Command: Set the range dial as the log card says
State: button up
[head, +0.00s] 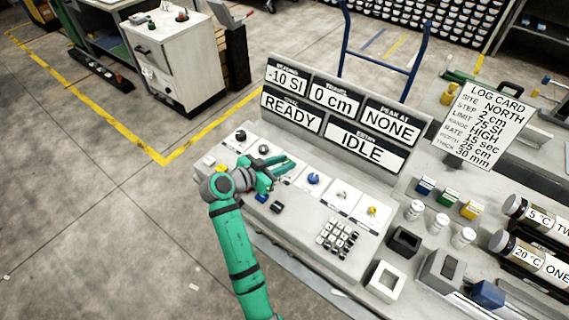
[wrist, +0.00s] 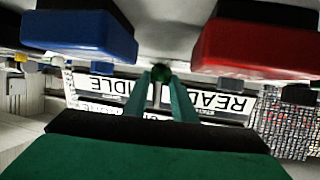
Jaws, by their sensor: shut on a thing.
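The log card (head: 483,123) stands tilted at the right in the head view; its RANGE line reads HIGH. A row of dials runs along the sloping panel (head: 327,192), including a blue dial (head: 313,178) and a yellow one (head: 372,210). My green gripper (head: 283,164) is low over this row, left of the blue dial. In the wrist view my gripper (wrist: 162,80) is shut on a small dark green dial knob (wrist: 161,71). The knob's label and pointer are hidden or too small to read, so its setting cannot be told.
Displays behind the panel read -10 SI, 0 cm, READY (head: 290,110), NONE and IDLE (head: 366,147). A keypad (head: 338,237), white jars (head: 437,221) and labelled cylinders (head: 540,262) are to the right. Blue (wrist: 80,32) and red (wrist: 262,48) blocks are close in the wrist view.

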jog(key=shift+f+m+g+h, duration=0.1)
jog(key=shift+m+g+h, duration=0.3)
jog(key=shift+m+g, duration=0.15)
jog(key=o, duration=1)
jog(key=shift+w, duration=0.1)
jog(key=shift+o, duration=0.2)
jog(key=shift+a, duration=0.15)
jog(key=v, duration=1)
jog(key=shift+s+a, duration=0.15)
jog(key=shift+s, duration=0.1)
jog(key=shift+a, duration=0.1)
